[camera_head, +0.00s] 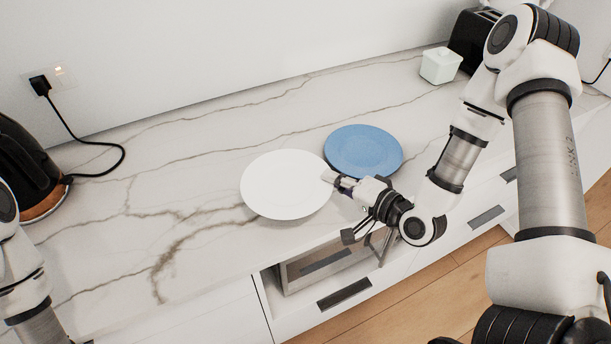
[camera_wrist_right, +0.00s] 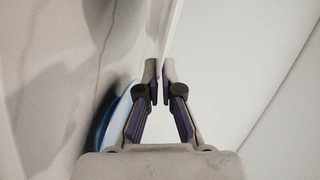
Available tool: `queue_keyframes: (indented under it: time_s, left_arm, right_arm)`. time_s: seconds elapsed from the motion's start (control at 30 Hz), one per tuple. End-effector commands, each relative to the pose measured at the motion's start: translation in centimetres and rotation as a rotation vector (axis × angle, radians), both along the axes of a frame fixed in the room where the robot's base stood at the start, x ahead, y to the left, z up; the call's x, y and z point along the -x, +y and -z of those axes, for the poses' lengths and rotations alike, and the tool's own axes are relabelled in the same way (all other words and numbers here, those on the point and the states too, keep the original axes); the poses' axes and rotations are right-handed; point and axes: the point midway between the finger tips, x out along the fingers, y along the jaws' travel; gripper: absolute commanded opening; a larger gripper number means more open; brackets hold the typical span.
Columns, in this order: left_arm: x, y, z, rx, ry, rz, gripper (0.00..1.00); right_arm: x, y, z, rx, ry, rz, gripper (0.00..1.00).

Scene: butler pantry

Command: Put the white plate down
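The white plate (camera_head: 284,188) looks roughly level over the front part of the marble counter, its right edge close to the blue plate. My right gripper (camera_head: 333,180) is shut on the plate's right rim. In the right wrist view, the fingertips (camera_wrist_right: 160,76) close on a thin pale edge. The head view does not clearly show how high the plate is above the counter. Part of my left arm shows at the lower left, but its gripper is out of view.
A blue plate (camera_head: 364,150) lies on the counter (camera_head: 190,155) just behind my right gripper. The counter left of the white plate is clear.

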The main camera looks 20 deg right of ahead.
Motion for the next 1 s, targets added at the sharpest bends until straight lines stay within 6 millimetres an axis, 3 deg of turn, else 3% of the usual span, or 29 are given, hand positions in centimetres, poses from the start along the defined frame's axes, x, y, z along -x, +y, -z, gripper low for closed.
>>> queue_keyframes:
  time_s: [0.2,0.33,0.6,0.77,0.83,1.0]
  left_arm:
    - [0.0,0.0,-1.2,0.000,0.000,0.000,0.35]
    - [0.0,0.0,-1.6,0.000,0.000,0.000,0.35]
    - [0.0,0.0,-2.7,0.000,0.000,0.000,0.35]
    - [0.0,0.0,-2.5,0.000,0.000,0.000,0.35]
    - [0.0,0.0,-2.5,0.000,0.000,0.000,0.35]
    - [0.0,0.0,-2.5,0.000,0.000,0.000,0.35]
  right_arm:
    - [-5.0,2.5,0.0,0.005,-0.005,-0.007,0.00]
    - [-7.0,3.3,0.3,0.002,-0.003,-0.002,0.00]
    - [-7.3,3.4,3.9,-0.001,0.000,0.000,0.00]
    - [-7.3,3.4,4.0,-0.002,-0.002,0.001,0.00]
    - [-7.2,3.4,4.1,-0.001,0.000,0.001,0.17]
    - [-7.2,3.4,4.1,-0.001,0.000,0.000,0.17]
